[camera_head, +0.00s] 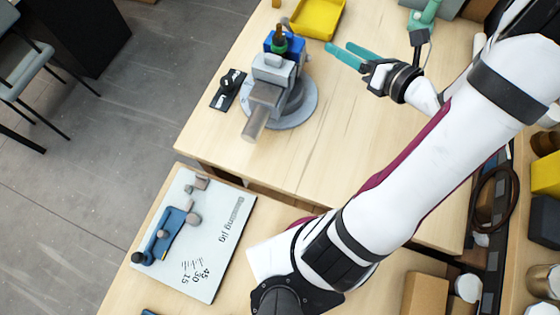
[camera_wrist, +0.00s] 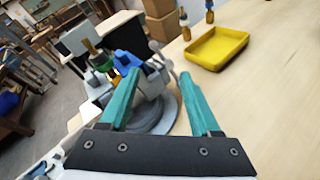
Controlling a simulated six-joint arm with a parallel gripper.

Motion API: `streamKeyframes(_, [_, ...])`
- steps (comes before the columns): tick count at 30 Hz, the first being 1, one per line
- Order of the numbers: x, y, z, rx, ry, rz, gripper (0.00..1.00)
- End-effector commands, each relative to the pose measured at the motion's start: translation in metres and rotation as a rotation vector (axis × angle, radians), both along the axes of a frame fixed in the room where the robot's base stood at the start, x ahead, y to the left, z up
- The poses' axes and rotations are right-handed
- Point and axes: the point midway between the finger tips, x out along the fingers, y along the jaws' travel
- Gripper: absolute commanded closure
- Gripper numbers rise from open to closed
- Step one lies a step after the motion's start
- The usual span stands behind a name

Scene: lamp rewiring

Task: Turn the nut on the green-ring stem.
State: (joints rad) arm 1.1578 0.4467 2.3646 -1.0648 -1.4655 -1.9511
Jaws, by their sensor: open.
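The green-ring stem (camera_head: 280,42) stands upright in the blue jaws of a grey vise (camera_head: 272,72) on the wooden table. A brownish tip shows above the green ring; the nut itself is too small to make out. In the wrist view the green ring (camera_wrist: 102,62) is at the upper left, held by the blue vise part (camera_wrist: 126,62), with a brass-coloured tip above it. My gripper (camera_head: 342,53) is open and empty, its teal fingers to the right of the vise, apart from the stem. In the wrist view my gripper's fingers (camera_wrist: 160,88) are spread wide.
A yellow tray (camera_head: 318,17) lies behind the vise; in the wrist view two screwdrivers stand near it. A black tool (camera_head: 228,90) lies left of the vise. A bending jig board (camera_head: 192,232) is at the front left.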

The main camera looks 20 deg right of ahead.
Motion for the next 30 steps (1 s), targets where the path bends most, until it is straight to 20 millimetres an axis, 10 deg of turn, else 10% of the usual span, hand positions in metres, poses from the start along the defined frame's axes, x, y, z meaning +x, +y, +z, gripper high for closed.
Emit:
streamKeyframes(6, [0.031,-0.022,0.004,0.31,0.22,-0.421,0.36])
streamKeyframes(14, [0.022,-0.018,0.014,0.786,0.312,-0.971,0.36])
streamKeyframes(30, [-0.068,0.088,0.01,1.67,0.325,-1.857,0.36])
